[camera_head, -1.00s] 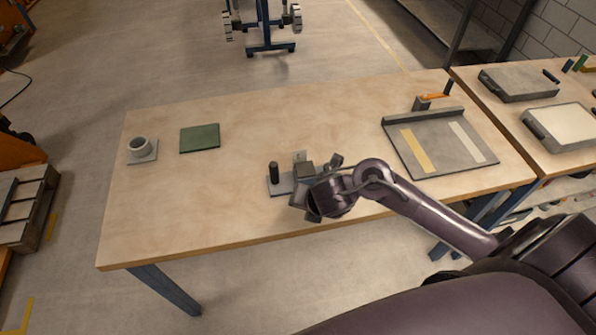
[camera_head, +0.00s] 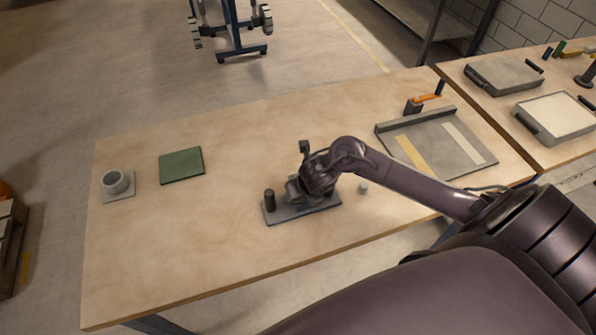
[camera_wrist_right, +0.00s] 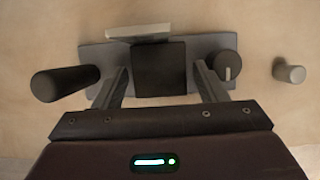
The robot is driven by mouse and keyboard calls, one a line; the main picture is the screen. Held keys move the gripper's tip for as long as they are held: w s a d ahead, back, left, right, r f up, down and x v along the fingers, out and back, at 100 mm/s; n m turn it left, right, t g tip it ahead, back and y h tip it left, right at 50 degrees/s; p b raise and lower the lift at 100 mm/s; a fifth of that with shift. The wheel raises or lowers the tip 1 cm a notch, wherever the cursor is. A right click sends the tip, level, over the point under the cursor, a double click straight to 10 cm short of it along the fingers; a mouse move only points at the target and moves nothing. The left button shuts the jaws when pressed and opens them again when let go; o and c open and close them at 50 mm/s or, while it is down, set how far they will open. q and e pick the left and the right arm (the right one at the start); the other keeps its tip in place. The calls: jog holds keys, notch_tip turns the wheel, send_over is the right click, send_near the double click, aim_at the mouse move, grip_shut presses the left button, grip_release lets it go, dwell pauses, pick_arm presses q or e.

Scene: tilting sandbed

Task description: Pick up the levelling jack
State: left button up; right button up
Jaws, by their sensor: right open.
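What looks like the levelling jack is a grey base plate (camera_head: 283,214) near the front of the table, with a black upright post (camera_head: 270,199) at its left end. In the right wrist view the plate (camera_wrist_right: 204,46) also carries a dark square block (camera_wrist_right: 160,68), a pale upright piece behind it and a round dark knob (camera_wrist_right: 225,66) with a white mark. My right gripper (camera_wrist_right: 161,76) is open over the plate, its fingers either side of the dark block with gaps showing. In the head view my right gripper (camera_head: 299,188) hides the block and knob. My left gripper is not in view.
A small grey cylinder (camera_head: 363,187) stands just right of the plate. A green mat (camera_head: 181,164) and a grey cup (camera_head: 115,181) on a small plate are at the left. A flat tray (camera_head: 433,150) with two strips is at the right. The table's front middle is clear.

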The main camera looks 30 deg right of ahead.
jog(key=x, duration=0.2)
jog(key=shift+w+f, duration=0.2)
jog(key=shift+f, duration=0.05)
jog(key=shift+w+f, duration=0.1)
jog(key=shift+f, duration=0.05)
jog(key=shift+d, duration=0.1)
jog(key=c, duration=1.1)
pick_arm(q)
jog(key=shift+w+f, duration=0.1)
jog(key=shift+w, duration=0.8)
pick_arm(e)
jog(key=shift+c, duration=0.2)
